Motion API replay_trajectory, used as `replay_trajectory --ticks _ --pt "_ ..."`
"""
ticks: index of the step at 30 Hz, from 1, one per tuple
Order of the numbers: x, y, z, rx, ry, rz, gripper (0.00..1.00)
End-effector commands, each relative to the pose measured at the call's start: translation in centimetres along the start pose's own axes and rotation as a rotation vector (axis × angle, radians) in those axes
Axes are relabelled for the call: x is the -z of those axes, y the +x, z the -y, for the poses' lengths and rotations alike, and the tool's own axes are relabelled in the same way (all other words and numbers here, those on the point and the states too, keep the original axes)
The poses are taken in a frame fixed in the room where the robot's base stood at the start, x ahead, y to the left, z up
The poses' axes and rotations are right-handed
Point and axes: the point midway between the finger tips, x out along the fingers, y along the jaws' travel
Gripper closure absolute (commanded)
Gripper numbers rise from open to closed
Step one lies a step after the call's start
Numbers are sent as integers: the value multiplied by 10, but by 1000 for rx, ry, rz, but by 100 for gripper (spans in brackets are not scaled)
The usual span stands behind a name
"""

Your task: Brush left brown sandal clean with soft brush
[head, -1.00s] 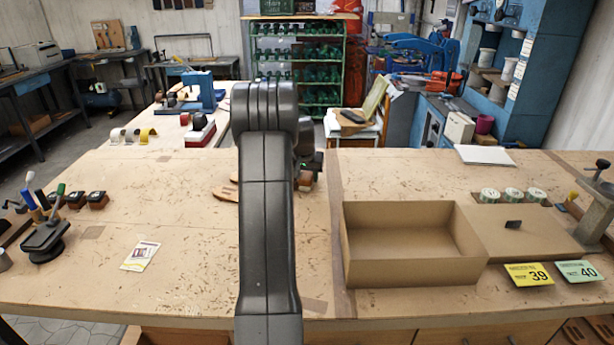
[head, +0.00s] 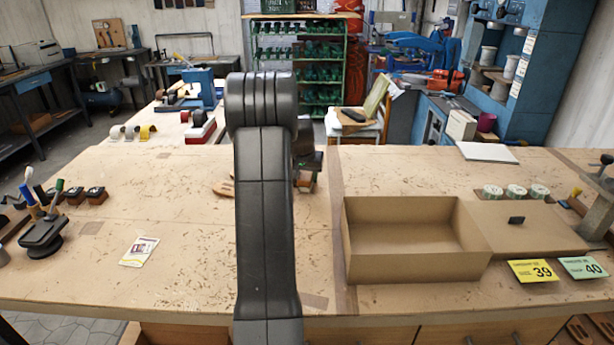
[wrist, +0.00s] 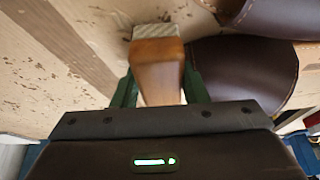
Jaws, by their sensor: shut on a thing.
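My gripper (wrist: 160,88) is shut on the wooden handle of the soft brush (wrist: 158,65), between its two dark green fingers. Pale bristles show at the brush's far end. Two dark brown sandal straps with light stitching lie to the right in the wrist view: one beside the brush (wrist: 243,68), the other at the top right edge (wrist: 280,16). I cannot tell which is the left sandal, nor whether the bristles touch anything. In the head view my arm hides most of the sandals; a light brown sole end (head: 223,188) shows left of it.
An open cardboard box (head: 410,270) stands right of my arm, beside yellow (head: 533,271) and green (head: 582,268) size cards. Several small tins (head: 515,192) stand behind the cards. A tool holder (head: 42,235) and a paper packet (head: 139,251) are at left.

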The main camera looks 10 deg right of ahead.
Motion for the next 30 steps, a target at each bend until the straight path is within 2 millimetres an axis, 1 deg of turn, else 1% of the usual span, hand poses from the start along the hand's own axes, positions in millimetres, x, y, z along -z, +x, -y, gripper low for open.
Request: replay_trajectory --ticks 4,7,27,30 --pt "1 -2 0 0 0 -1 84" --pt "4 -9 0 1 0 -2 84" --pt "30 -71 0 0 0 -1 84" --pt "31 -75 0 0 -1 -1 84"
